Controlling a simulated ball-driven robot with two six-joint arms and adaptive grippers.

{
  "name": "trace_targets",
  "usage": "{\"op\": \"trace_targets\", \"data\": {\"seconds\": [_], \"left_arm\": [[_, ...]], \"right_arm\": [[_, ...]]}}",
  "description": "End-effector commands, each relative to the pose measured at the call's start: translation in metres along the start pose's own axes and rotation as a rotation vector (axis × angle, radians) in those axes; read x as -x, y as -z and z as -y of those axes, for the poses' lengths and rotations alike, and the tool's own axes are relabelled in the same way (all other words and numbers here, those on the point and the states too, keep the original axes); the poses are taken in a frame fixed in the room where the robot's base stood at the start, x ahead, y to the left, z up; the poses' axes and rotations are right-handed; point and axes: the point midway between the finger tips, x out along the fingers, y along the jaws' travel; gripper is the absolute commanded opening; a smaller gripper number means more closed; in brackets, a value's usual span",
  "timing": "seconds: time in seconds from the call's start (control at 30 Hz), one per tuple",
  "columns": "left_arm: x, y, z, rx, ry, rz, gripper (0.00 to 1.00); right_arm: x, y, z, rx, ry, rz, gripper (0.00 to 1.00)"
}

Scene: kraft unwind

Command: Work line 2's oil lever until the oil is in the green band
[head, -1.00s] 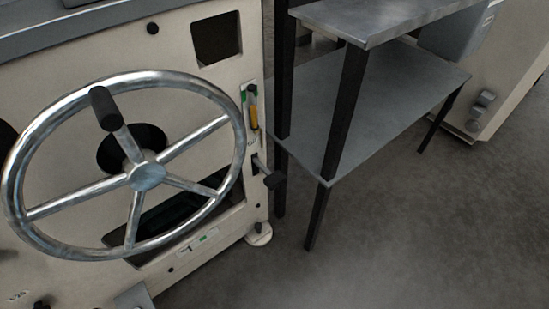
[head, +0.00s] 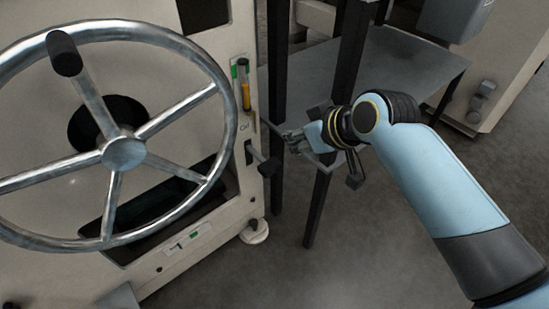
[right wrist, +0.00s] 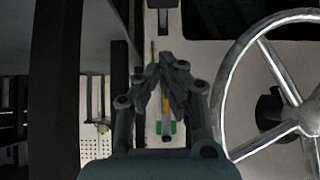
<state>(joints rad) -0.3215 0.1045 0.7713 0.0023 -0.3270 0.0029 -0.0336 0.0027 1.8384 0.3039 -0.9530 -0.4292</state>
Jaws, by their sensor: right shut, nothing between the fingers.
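The oil lever (head: 268,167) is a black knob on a short rod, sticking out of a slot on the cream machine's right edge. Above it is the oil gauge (head: 245,92), an upright tube with yellow oil; the oil's top appears to lie below the green mark (head: 234,71). My right gripper (head: 288,137) is shut and empty, just right of and slightly above the lever, apart from it in the picture. In the right wrist view, the shut fingers (right wrist: 166,62) overlap the gauge (right wrist: 166,105), and the lever (right wrist: 163,5) shows at the top edge. My left gripper is out of view.
A large metal handwheel (head: 124,154) stands out from the machine left of the gauge. A grey shelf table (head: 400,75) with black legs is behind and beside my right arm. Another cream machine (head: 510,75) stands at the back right. The floor at front right is open.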

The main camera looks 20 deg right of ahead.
Motion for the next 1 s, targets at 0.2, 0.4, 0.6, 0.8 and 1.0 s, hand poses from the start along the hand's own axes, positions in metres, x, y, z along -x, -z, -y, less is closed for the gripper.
{"op": "trace_targets", "data": {"seconds": [0.2, 0.4, 0.6, 0.8, 1.0], "left_arm": [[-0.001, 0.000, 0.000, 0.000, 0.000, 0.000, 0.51], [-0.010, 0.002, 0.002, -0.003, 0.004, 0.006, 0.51], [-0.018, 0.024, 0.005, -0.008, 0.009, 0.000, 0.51], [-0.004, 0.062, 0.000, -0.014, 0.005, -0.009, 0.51], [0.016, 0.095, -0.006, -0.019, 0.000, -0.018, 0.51]], "right_arm": [[-0.002, -0.001, 0.000, -0.001, 0.000, 0.001, 0.00], [-0.027, -0.003, 0.000, -0.003, 0.001, 0.002, 0.00], [-0.070, -0.005, 0.000, -0.002, 0.001, 0.004, 0.00], [-0.099, -0.004, 0.000, -0.002, 0.001, 0.004, 0.00], [-0.117, -0.019, 0.000, -0.002, 0.000, 0.006, 0.00]]}}
